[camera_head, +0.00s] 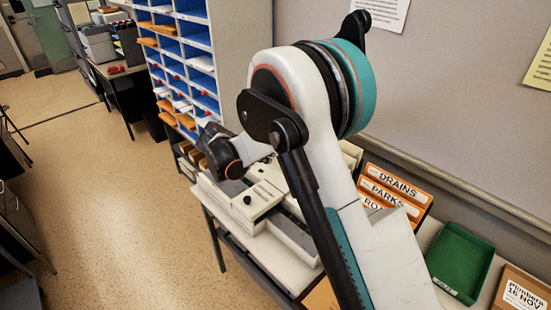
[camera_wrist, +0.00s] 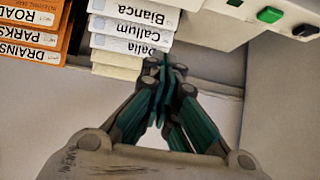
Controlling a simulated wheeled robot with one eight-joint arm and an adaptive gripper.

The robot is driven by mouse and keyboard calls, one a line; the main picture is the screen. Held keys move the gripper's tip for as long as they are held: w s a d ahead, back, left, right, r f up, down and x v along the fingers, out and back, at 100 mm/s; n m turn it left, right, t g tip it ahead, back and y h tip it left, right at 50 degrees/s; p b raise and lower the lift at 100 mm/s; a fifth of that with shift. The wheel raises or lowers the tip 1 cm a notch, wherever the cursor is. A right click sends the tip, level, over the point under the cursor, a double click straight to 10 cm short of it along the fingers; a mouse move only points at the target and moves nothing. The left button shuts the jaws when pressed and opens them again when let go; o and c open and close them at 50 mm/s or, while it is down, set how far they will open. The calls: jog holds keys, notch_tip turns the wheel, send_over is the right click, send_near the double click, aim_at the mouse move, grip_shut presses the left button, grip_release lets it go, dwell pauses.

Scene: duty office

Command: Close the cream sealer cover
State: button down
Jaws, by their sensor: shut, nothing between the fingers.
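In the head view, a cream machine (camera_head: 262,197) with black knobs, apparently the sealer, sits on the table, partly hidden by my arm. I cannot make out whether its cover is raised. In the wrist view, part of a cream housing (camera_wrist: 225,22) with a green button (camera_wrist: 270,15) and a black switch (camera_wrist: 305,31) shows at the top right. My gripper (camera_wrist: 165,65) is shut and empty, below that housing and by the lower edge of the name cards. In the head view my fingers cannot be made out behind the arm.
Cream name cards (camera_wrist: 130,38) stand close to my fingertips. Orange folders (camera_head: 388,192) stand against the wall, with a green tray (camera_head: 459,262) to their right. A pigeonhole rack (camera_head: 190,65) stands behind the table (camera_head: 222,212). Open floor (camera_head: 115,210) lies to the left.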

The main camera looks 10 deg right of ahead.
aim_at(247, 198)
jog(key=s+a+f+h+b, duration=0.1)
jog(key=s+a+f+b, duration=0.1)
jog(key=a+f+b, duration=0.1)
jog(key=s+a+f+t+h+b, duration=0.1)
jog(key=s+a+f+b, duration=0.1)
jog(key=a+f+b, duration=0.1)
jog(key=s+a+f+t+b, duration=0.1)
jog(key=s+a+f+b, duration=0.1)
jog(key=a+f+b, duration=0.1)
jog(key=shift+s+a+f+h+b, duration=0.3)
jog(key=shift+s+a+h, duration=0.1)
jog(key=shift+a, duration=0.25)
jog(key=shift+s+a+f+b, duration=0.2)
jog(key=shift+f+b, duration=0.2)
jog(key=shift+f, duration=0.3)
jog(key=shift+s+a+f+b, duration=0.1)
jog(key=shift+a+f+b, duration=0.2)
jog(key=shift+f, duration=0.35)
jog(key=shift+d, duration=0.1)
jog(key=shift+r, duration=0.1)
